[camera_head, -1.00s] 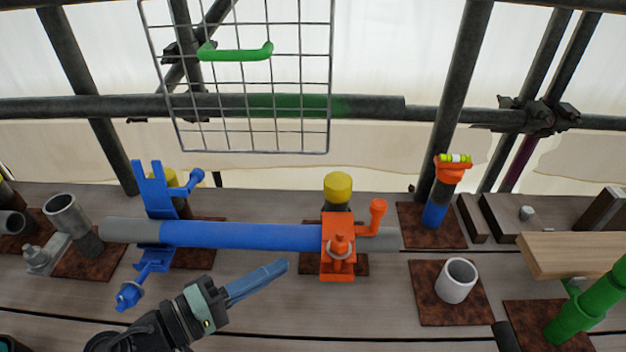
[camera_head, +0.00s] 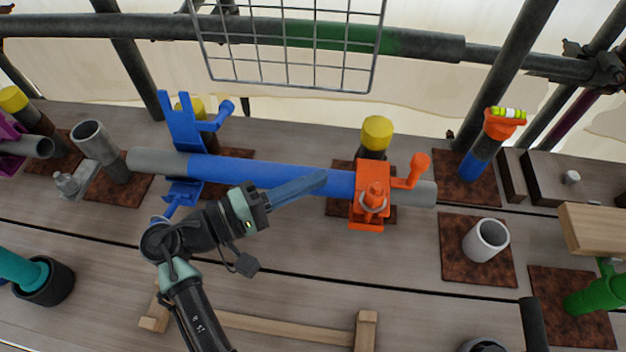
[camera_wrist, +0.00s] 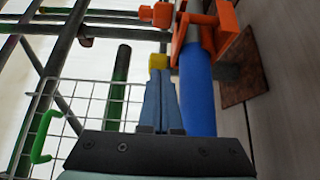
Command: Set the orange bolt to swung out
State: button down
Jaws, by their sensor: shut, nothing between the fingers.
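The orange clamp (camera_head: 371,190) sits around the right part of a grey tube with a blue section (camera_head: 300,178). Its orange bolt (camera_head: 375,199), with a grey ring, stands at the clamp's near face, and an orange knobbed arm (camera_head: 418,168) sticks out to the right. In the wrist view the clamp (camera_wrist: 222,30) is at the top, ahead of my fingers. My gripper (camera_head: 322,178) is shut and empty, pointing right toward the clamp, left of it and apart. In the wrist view my gripper (camera_wrist: 162,78) appears beside the blue tube (camera_wrist: 197,90).
A blue clamp (camera_head: 183,130) stands open on the tube's left part. A yellow-capped post (camera_head: 377,134) stands behind the orange clamp. A white cup (camera_head: 486,240) is at the right. A wire mesh panel (camera_head: 290,50) hangs behind.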

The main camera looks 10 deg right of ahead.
aim_at(351, 176)
jog(key=p+x, duration=0.1)
jog(key=x, duration=0.6)
jog(key=shift+d+r, duration=0.15)
jog(key=shift+d, duration=0.25)
jog(key=s+p, duration=0.1)
jog(key=s, duration=0.3)
jog(key=shift+a+p, duration=0.15)
jog(key=shift+p, duration=0.25)
